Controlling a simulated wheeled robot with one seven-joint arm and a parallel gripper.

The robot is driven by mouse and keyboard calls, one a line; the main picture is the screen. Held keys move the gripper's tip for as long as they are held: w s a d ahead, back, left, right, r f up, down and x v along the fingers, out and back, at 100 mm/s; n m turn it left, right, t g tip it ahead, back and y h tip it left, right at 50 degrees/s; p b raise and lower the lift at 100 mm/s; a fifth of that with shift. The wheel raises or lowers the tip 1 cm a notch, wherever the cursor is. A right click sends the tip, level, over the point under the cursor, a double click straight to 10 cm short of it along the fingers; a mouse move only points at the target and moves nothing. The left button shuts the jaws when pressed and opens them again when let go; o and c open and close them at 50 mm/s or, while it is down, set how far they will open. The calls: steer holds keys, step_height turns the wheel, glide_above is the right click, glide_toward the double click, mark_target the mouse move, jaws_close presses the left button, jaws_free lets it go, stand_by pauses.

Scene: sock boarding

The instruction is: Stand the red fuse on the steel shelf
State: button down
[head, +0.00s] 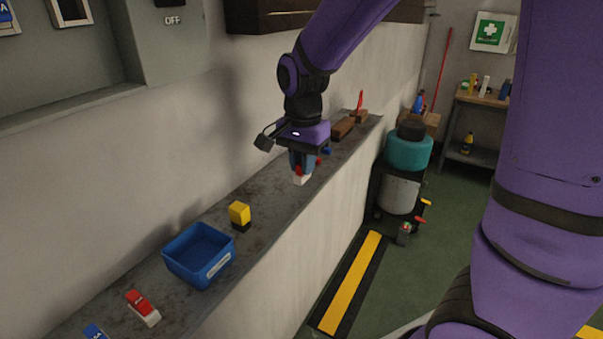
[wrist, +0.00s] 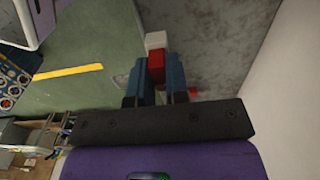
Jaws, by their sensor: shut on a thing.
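My gripper (head: 302,172) points down over the far part of the steel shelf (head: 275,205), near its front edge. It is shut on a red fuse with a white end. The white end (head: 302,180) points down, and I cannot tell whether it touches the shelf. In the wrist view the red body (wrist: 156,60) and white end (wrist: 156,40) of the fuse show between the two blue fingers of my gripper (wrist: 157,72). The fingers hide part of the fuse. Another red and white piece (head: 141,306) lies on the near part of the shelf.
A blue open bin (head: 182,270) and a yellow and black block (head: 239,214) stand on the shelf. A blue piece (head: 94,332) lies at the near end. Brown blocks (head: 344,127) lie beyond my gripper. The wall borders the shelf's back; bare shelf shows between block and gripper.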

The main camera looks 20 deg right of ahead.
steer(key=shift+w+d+f, duration=0.15)
steer(key=shift+w+d, duration=0.05)
steer(key=shift+w, duration=0.55)
step_height(320, 180, down, 3)
steer(key=shift+f, duration=0.2)
steer(key=shift+s, duration=0.1)
steer(key=c, duration=1)
jaws_free()
